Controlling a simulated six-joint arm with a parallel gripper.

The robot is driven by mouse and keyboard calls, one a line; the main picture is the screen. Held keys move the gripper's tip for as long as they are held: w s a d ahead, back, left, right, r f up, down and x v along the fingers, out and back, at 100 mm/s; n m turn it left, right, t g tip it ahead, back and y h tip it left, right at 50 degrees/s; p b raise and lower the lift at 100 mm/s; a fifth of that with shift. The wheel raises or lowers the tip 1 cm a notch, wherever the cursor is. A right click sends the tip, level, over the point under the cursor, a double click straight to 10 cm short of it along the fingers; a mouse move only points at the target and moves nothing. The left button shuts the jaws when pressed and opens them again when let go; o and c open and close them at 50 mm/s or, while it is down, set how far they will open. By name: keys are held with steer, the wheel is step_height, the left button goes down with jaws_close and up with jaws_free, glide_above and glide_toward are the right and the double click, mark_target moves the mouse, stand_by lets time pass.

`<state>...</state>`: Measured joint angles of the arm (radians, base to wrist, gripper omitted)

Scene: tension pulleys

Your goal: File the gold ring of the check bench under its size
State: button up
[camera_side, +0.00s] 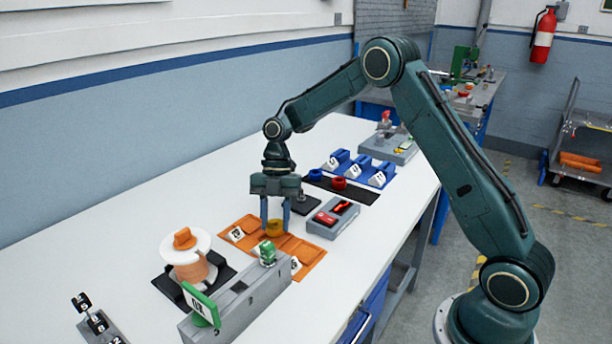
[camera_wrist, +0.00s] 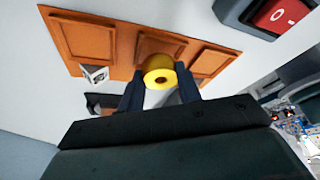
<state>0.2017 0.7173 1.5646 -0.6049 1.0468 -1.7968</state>
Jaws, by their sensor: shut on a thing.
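My gripper (camera_side: 275,214) points down over the orange tray and is shut on the gold ring (camera_side: 275,229). White number tags (camera_side: 236,233) stand along the tray's edge; the middle one is hidden.
A grey fixture (camera_side: 240,303) with green parts stands close in front of the tray. A white spool (camera_side: 186,246) stands left. A grey switch box (camera_side: 332,217) is right.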

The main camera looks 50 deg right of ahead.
steer(key=shift+f, duration=0.85)
stand_by(1.9)
steer(key=o, duration=1.2)
steer(key=shift+c, duration=0.2)
steer(key=shift+f, duration=0.1)
steer(key=shift+c, duration=0.6)
steer(key=shift+o, duration=0.2)
steer(key=shift+o, duration=0.7)
steer(key=shift+w+r, duration=0.1)
steer(key=shift+r, duration=4)
